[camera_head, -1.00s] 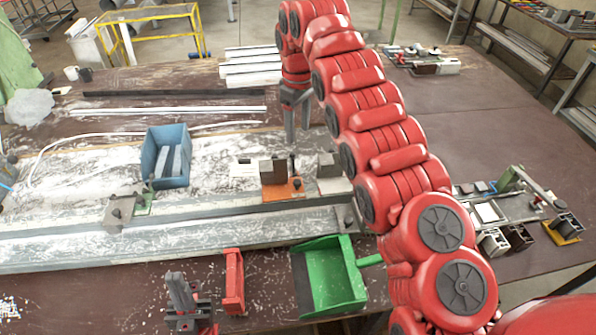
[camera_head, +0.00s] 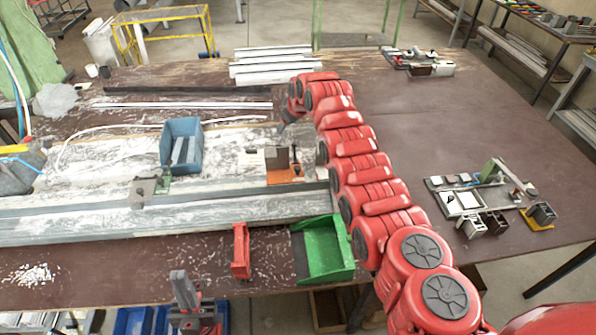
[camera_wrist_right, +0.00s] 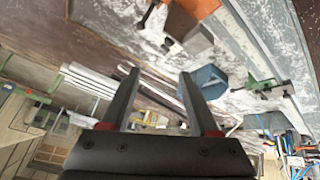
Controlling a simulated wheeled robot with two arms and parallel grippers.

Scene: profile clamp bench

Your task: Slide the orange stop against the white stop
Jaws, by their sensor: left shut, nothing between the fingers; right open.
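The orange stop (camera_head: 287,178), an orange base with a grey block on it, sits on the rail bed right of the white stop (camera_head: 255,160). They are close together; I cannot tell whether they touch. In the right wrist view the orange base (camera_wrist_right: 199,7) shows at the top, with the grey block below it. My right gripper (camera_wrist_right: 159,75) is open and empty, behind and above the stops and apart from them; in the head view it is mostly hidden by its arm. My left gripper (camera_head: 181,290) is shut and empty at the bottom, in front of the bench.
A blue bin (camera_head: 168,150) stands left of the stops. A clamp with a green part (camera_head: 144,190) sits on the rail further left. The table right of my arm has free room.

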